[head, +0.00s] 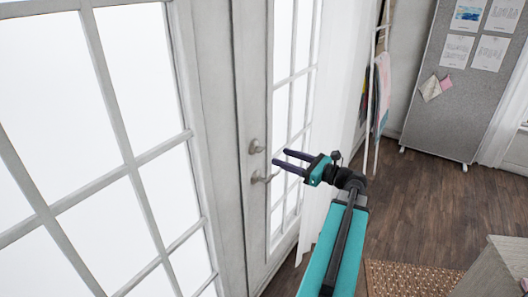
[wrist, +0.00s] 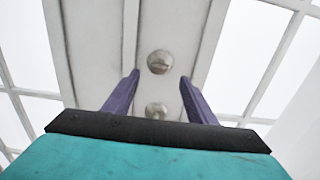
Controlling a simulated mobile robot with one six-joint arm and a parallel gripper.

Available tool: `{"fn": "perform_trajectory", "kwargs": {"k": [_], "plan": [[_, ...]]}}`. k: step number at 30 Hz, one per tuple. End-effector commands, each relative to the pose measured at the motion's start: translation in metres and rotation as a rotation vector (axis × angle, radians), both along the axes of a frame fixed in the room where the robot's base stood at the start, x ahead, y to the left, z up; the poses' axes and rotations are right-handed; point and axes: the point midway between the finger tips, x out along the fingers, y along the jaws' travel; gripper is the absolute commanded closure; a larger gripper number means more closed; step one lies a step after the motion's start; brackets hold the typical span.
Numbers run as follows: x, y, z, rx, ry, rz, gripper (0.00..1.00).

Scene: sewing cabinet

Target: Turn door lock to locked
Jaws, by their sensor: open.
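In the wrist view a round metal knob (wrist: 159,62), which looks like the lock, sits just beyond and between the fingertips. A second round fitting (wrist: 156,110) shows lower between the fingers, probably the handle's base. My gripper (head: 280,157) has two dark purple fingers, spread apart and pointing at the door. The wrist view also shows my gripper (wrist: 159,76) open and empty. I cannot tell the lock's turn position.
Glass panes (head: 75,150) in white frames fill the left. A white curtain (head: 325,150) hangs right of the door. A grey pinboard (head: 455,95) stands farther back. A woven rug (head: 408,279) and a furniture corner (head: 492,270) are at lower right; the wooden floor between is mostly clear.

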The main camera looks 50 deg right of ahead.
Motion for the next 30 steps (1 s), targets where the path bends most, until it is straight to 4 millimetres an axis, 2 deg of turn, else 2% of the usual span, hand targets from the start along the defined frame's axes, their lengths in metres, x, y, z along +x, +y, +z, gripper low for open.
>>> {"fn": "perform_trajectory", "kwargs": {"k": [18, 24, 30], "plan": [[0.073, 0.012, 0.001, 0.0, 0.001, 0.001, 0.48], [0.082, 0.013, 0.0, 0.0, 0.001, -0.001, 0.48], [0.083, 0.014, 0.0, 0.0, 0.001, -0.002, 0.48]]}}
